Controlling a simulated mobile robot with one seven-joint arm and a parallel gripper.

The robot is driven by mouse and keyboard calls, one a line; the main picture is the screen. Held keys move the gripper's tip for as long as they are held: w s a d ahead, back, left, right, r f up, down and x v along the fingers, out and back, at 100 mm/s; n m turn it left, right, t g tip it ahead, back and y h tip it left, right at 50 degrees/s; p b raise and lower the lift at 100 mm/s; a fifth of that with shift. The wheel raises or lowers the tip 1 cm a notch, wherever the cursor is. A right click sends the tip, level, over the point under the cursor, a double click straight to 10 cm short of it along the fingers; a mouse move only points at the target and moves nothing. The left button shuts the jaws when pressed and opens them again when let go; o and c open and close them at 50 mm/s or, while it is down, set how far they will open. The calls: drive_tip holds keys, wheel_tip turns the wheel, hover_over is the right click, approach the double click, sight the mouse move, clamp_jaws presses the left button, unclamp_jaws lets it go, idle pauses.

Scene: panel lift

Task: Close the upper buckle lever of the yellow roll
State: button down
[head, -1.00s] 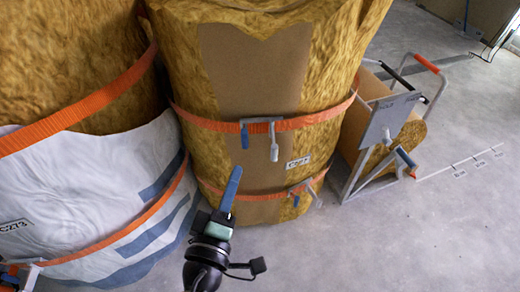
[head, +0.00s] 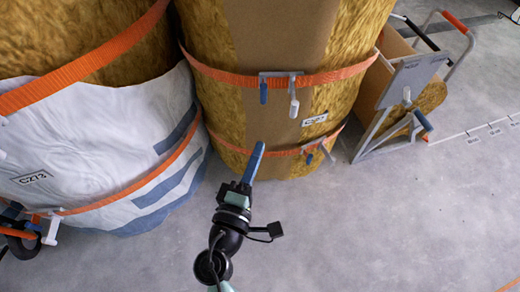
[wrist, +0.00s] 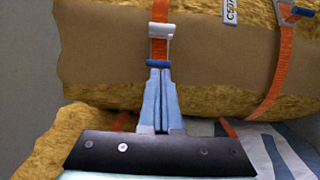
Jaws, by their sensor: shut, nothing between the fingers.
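The yellow roll (head: 220,105) stands upright with a brown band down its front. Its upper orange strap (head: 225,76) carries the upper buckle (head: 280,75); a blue tab (head: 263,93) and a longer pale lever (head: 294,104) hang down from it. My gripper (head: 260,148) is shut and empty, its blue fingers pointing up toward the roll, below the upper buckle in the head view. In the wrist view the fingertips (wrist: 158,74) appear just under the blue tab (wrist: 158,64) of a buckle (wrist: 161,30); whether they touch it I cannot tell.
The lower strap has its own buckle (head: 316,149). A white-wrapped roll (head: 90,165) stands close on the left, with a buckle low on it. A metal-framed cart (head: 395,100) stands at the right. The grey floor (head: 400,220) in front is clear.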

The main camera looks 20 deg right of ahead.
drive_tip(key=w+d, duration=0.6)
drive_tip(key=d, duration=0.2)
drive_tip(key=shift+w, duration=0.35)
